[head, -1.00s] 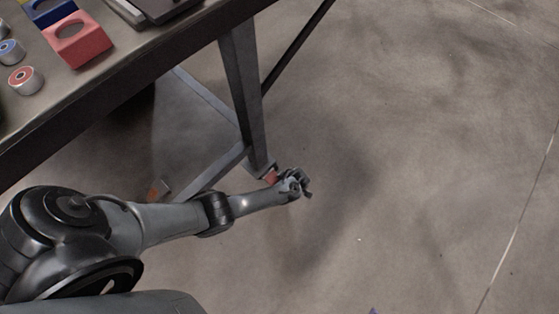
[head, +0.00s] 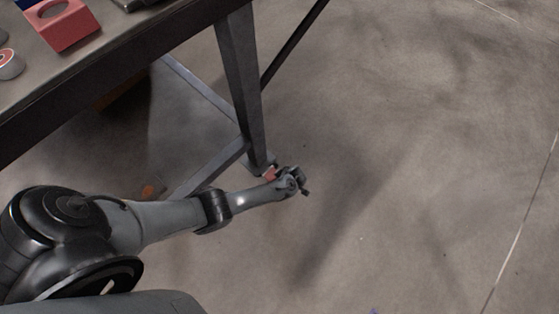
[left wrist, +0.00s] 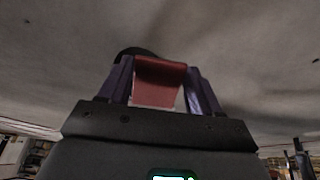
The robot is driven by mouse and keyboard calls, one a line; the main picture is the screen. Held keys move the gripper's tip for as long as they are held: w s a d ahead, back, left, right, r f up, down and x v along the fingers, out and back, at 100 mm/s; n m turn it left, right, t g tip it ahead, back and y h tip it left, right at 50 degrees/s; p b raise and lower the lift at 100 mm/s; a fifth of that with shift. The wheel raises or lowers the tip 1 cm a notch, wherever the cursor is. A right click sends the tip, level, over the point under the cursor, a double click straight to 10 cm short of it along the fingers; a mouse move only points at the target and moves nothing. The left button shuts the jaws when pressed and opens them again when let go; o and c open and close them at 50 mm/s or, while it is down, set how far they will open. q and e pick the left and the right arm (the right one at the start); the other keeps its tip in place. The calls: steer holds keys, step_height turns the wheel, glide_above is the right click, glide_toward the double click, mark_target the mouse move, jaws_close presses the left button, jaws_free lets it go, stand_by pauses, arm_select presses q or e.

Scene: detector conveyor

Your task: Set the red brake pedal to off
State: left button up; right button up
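The red brake pedal (head: 269,174) is low by the foot of the table leg in the head view, partly hidden by my left gripper (head: 303,184). In the left wrist view the red pedal (left wrist: 160,82) lies between the two purple fingers of my left gripper (left wrist: 160,80). The fingers are apart, one along each side of the pedal. I cannot tell whether they press on it. A small purple tip, seemingly of my right gripper (head: 374,311), shows at the bottom edge of the head view; its fingers are hidden.
The table (head: 110,90) stands at the upper left, with a red block (head: 62,27) and a round red-topped part (head: 9,65) on it. Its leg (head: 241,90) stands just beyond my left gripper. The floor to the right is clear.

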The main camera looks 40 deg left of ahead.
arm_select(q)
steer(key=c, duration=0.7)
steer(key=shift+s+r+h+p, duration=0.1)
steer(key=shift+r+h+p, duration=0.4)
steer(key=shift+p, duration=0.45)
steer(key=shift+a+r+h+p, duration=0.1)
steer(key=shift+r+h+p, duration=0.4)
steer(key=shift+h+p, duration=0.4)
steer(key=shift+a+r+h+p, duration=0.15)
steer(key=shift+r+h+p, duration=0.2)
steer(key=shift+h+p, duration=0.2)
steer(key=shift+a+r+h, duration=0.2)
steer(key=shift+r+h, duration=0.05)
steer(key=shift+h, duration=0.6)
steer(key=o, duration=1.5)
steer(key=shift+r+p, duration=0.15)
steer(key=shift+p, duration=0.2)
